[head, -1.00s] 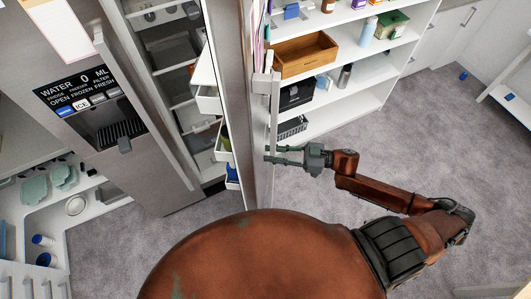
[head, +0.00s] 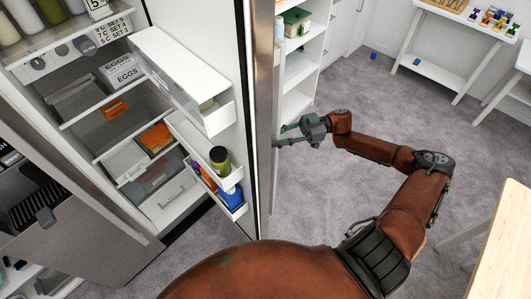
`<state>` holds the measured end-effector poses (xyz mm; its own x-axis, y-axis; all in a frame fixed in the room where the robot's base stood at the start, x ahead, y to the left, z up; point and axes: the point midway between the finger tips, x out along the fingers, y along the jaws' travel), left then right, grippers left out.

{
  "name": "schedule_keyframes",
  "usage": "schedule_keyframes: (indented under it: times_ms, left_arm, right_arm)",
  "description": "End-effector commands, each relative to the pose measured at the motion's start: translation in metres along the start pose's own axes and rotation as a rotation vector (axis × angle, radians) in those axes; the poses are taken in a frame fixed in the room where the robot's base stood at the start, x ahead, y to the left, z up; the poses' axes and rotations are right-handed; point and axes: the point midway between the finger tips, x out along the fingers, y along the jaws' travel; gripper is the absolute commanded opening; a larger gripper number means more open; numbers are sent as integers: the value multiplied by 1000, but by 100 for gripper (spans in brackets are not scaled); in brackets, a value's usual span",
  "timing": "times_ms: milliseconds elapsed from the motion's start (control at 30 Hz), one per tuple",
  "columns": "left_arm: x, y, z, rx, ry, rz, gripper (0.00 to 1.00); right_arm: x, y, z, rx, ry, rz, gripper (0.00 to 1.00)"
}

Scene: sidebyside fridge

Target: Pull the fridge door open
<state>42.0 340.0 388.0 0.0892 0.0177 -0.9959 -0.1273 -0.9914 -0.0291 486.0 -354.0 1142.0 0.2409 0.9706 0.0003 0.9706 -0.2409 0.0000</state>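The grey fridge door (head: 262,60) stands open, seen almost edge-on, with white bins (head: 205,95) on its inner side. A vertical handle bar (head: 277,85) runs along its outer face. My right gripper (head: 281,136) is at the lower visible part of this handle, its fingers pointing left at the door. The two fingers show a gap between them. Where the fingertips meet the bar is too small to tell if they clamp it. My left gripper is out of view.
The fridge inside shows shelves, drawers (head: 165,195) and an egg box (head: 122,70). White shelving (head: 300,70) stands behind the door. A wooden table (head: 500,250) is at lower right. Grey carpet (head: 330,210) is clear around my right arm.

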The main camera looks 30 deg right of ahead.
Motion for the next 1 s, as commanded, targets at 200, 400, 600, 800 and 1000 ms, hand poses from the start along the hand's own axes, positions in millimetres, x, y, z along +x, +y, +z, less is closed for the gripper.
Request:
schedule_keyframes:
  times_ms: [200, 400, 600, 800, 1000]
  left_arm:
    - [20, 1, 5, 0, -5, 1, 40]
    - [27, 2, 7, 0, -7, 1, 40]
    - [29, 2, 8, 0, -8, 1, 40]
    - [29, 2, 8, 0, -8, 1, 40]
    - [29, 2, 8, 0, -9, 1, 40]
  right_arm:
    - [-24, 21, 4, 1, -4, -4, 0]
    - [-36, 31, 3, 2, -3, -9, 0]
    - [-42, 34, 2, 3, -3, -12, 0]
    - [-44, 34, 3, 5, -4, -13, 0]
    - [-44, 33, 3, 6, -6, -14, 21]
